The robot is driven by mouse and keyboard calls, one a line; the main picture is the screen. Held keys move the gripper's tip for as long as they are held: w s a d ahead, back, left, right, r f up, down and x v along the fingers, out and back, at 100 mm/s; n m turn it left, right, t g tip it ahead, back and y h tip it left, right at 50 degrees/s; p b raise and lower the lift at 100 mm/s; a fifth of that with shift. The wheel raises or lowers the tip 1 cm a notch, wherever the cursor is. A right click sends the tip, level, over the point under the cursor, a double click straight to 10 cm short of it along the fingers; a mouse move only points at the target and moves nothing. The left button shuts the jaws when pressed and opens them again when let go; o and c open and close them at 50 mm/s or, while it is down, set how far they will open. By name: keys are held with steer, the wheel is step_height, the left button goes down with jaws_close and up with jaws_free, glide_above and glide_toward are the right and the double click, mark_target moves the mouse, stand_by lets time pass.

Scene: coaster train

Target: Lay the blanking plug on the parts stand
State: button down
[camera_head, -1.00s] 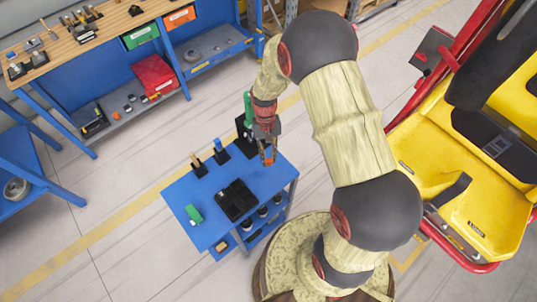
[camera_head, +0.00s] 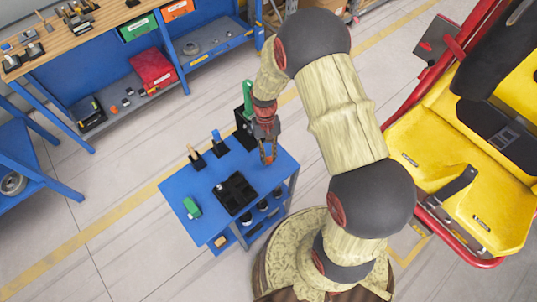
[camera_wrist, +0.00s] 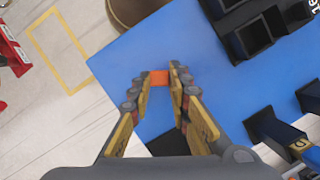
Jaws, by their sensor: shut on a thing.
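The blanking plug looks like a small orange piece (camera_wrist: 160,78) between my fingertips in the wrist view. My gripper (camera_wrist: 160,84) is shut on it, over the blue top of the parts stand (camera_wrist: 130,50). In the head view my gripper (camera_head: 268,158) is above the right part of the stand (camera_head: 186,183), pointing down. I cannot tell whether the plug touches the stand's top.
Tools in black holders (camera_head: 219,148) line the back edge. A yellow ride seat (camera_head: 440,150) is at right, a workbench (camera_head: 80,35) at upper left.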

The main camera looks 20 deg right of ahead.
steer(key=shift+f, duration=0.4)
steer(key=c, duration=1.6)
jaws_free()
steer(key=shift+r, duration=0.1)
steer(key=v, duration=1.2)
